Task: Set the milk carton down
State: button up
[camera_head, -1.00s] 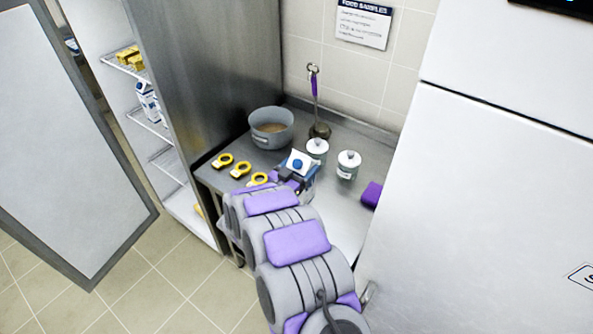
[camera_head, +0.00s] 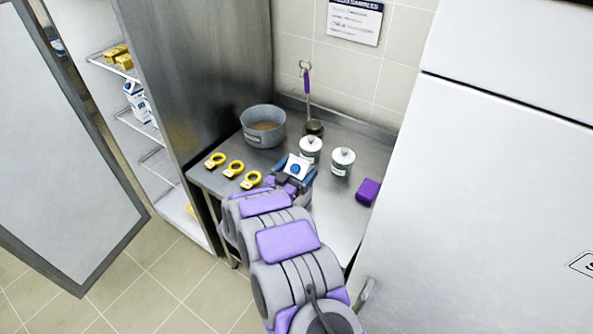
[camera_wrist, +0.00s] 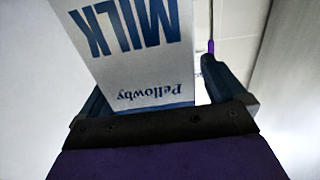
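The milk carton (camera_wrist: 145,50) is white with blue lettering. In the wrist view it stands between the fingers of my gripper (camera_wrist: 160,85), its print upside down. A pale gap shows between the carton and the right finger; the left finger meets the carton's edge in the picture. The fingers look open around it. In the head view the carton's top with a blue cap (camera_head: 297,167) shows between the fingers of my gripper (camera_head: 293,176), over the steel counter (camera_head: 338,205). The carton's base is hidden, so contact with the counter cannot be seen.
An open fridge holds another carton (camera_head: 137,101). A white cabinet (camera_head: 480,190) bounds the right.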

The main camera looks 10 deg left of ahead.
jog(key=shift+d+r, duration=0.1)
jog(key=shift+d, duration=0.55)
jog(key=shift+s, duration=0.15)
jog(key=p+v, duration=0.1)
jog(key=v, duration=1)
jog(key=shift+s+a, duration=0.25)
jog(key=shift+s, duration=0.05)
jog(key=shift+a, duration=0.3)
jog(key=shift+d, duration=0.1)
